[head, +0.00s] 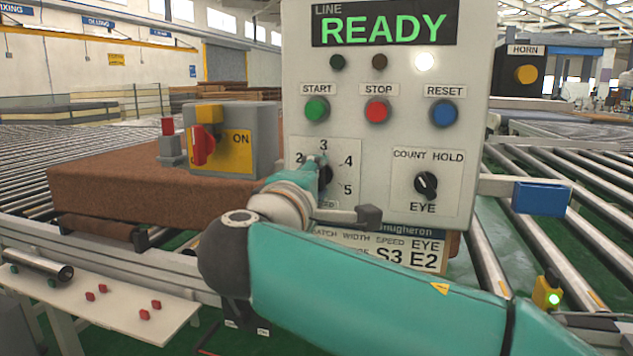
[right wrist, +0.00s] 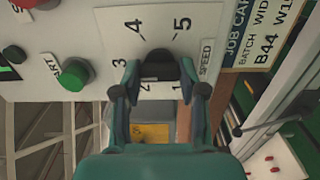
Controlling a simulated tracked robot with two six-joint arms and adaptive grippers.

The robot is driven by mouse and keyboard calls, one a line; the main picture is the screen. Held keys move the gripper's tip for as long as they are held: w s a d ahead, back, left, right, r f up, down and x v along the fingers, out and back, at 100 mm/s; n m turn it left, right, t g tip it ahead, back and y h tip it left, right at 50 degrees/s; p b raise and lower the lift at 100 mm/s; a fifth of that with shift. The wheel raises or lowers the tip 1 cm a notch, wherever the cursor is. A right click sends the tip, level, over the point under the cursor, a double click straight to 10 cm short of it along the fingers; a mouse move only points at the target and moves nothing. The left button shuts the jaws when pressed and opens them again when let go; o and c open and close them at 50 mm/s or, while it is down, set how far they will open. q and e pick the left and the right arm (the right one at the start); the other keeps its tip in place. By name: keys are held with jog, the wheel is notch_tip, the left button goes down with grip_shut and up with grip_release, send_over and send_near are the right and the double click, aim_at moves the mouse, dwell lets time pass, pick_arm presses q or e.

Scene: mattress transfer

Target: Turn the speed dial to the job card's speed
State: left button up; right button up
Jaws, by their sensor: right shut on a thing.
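The speed dial's dark knob (head: 326,176) is on the lower left of the grey control panel (head: 470,60), with 2, 3, 4 and 5 showing around it. My right gripper (head: 316,178) reaches it from the front and is shut on it. In the right wrist view, its two fingers (right wrist: 158,78) sit on either side of the knob (right wrist: 159,63). Which number the knob points to cannot be made out. The job card (head: 400,257) below the panel reads S3 and E2, partly hidden by my right arm. It also shows in the right wrist view (right wrist: 262,35). My left gripper is out of view.
The panel also has green START (head: 317,108), red STOP (head: 377,109) and blue RESET (head: 444,112) buttons, plus an EYE knob (head: 426,185). The display reads READY. A grey switch box (head: 262,130) stands left, by a brown mattress (head: 130,185). Roller conveyors (head: 545,235) flank the panel.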

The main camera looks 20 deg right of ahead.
jog(key=o, duration=1.1)
jog(key=shift+f, duration=0.25)
jog(key=shift+c, duration=0.2)
jog(key=shift+o, duration=0.4)
jog(key=shift+r, duration=0.1)
jog(key=v, duration=1.2)
